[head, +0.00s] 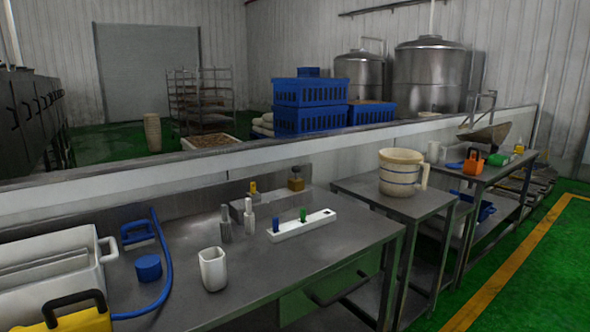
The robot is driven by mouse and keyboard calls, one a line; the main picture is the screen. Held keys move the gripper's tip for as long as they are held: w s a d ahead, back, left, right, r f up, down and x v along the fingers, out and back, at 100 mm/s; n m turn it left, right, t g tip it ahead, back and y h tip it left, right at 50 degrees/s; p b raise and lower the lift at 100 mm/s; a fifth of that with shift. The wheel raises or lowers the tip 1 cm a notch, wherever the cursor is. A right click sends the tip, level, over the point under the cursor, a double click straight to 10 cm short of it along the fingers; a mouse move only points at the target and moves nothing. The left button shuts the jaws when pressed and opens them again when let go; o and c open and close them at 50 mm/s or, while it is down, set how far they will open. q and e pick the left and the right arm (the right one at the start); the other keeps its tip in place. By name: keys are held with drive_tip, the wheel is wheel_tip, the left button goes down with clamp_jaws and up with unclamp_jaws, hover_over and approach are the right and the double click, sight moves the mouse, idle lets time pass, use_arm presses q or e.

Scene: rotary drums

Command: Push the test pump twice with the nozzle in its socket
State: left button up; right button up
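Neither gripper is in the head view. On the steel table (345,235) a low grey base (272,203) stands at the back, with a small yellow part (253,188) and a brown block with a round knob (296,181); this may be the test pump, but I cannot tell for sure. Two upright grey-and-white nozzle-like pieces (225,224) stand in front of it. A white strip (288,233) holds a blue peg (275,225) and a green peg (303,215), with a dark opening at its right end. Which nozzle or socket is meant cannot be told.
A white cup (213,269), a blue hose (162,262) and a blue round piece (148,267) are on the table's left. A white bin (60,262) and a yellow item with a black handle (82,322) are at far left. A striped bucket (399,173) stands right.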

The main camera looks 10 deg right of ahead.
drive_tip(key=shift+d, duration=0.1)
clamp_jaws()
idle(0.5)
idle(1.1)
